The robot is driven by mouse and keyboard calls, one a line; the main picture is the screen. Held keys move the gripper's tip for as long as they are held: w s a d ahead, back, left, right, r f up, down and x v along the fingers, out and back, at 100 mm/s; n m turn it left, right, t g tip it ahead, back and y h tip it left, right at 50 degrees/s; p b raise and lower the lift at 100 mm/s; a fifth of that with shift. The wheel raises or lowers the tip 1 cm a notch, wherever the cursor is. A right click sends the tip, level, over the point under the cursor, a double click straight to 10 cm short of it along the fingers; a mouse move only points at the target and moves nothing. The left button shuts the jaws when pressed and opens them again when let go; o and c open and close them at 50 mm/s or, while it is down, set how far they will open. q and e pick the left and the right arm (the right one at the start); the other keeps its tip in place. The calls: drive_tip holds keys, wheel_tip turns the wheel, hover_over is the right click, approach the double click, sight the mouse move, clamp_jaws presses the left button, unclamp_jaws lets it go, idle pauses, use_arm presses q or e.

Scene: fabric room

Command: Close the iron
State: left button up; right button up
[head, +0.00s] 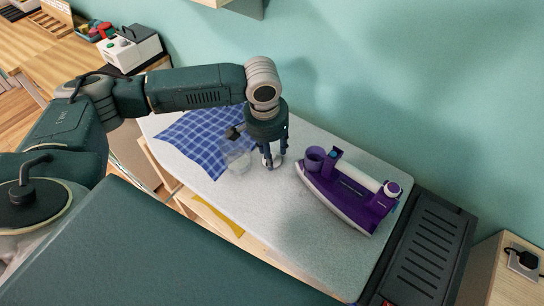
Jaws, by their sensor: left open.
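A purple iron (345,204) with a white handle sits on the light grey board (275,221), right of centre. A round purple cap or lid (315,158) stands raised at its left end. My left gripper (271,162) points down over the board, to the left of the iron and apart from it. Its fingers look open and empty. My right gripper is not in view.
A dark slotted rest (428,254) is at the board's right end. A teal wall (420,90) runs behind. A white machine (130,48) stands at the far left.

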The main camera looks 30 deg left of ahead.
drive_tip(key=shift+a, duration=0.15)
use_arm(q)
drive_tip(key=c, duration=0.8)
drive_tip(key=shift+c, duration=0.2)
wheel_tip(320, 180, up, 20)
drive_tip(key=b, duration=0.1)
drive_tip(key=shift+b, duration=0.35)
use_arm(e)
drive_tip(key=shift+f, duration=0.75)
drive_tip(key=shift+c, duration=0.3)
